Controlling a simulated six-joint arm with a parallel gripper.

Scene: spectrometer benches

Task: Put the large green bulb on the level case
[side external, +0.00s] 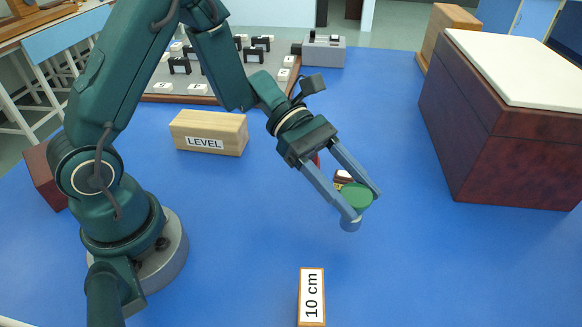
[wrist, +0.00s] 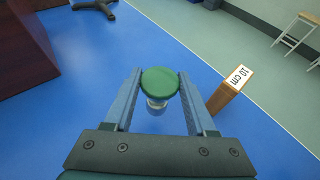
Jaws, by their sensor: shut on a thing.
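The large green bulb (side external: 357,195) has a round green top and a pale, glassy lower part. It also shows in the wrist view (wrist: 160,82). Whether the bulb touches the table is hard to tell. The level case (side external: 220,134) is a light wooden block labelled LEVEL, left of my gripper on the blue table. Its top looks bare.
A wooden block labelled 10 cm (side external: 312,296) stands at the front. A large dark red box (side external: 505,130) with a white top is at right. A grey board (side external: 215,75) with several small parts lies behind the level case.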

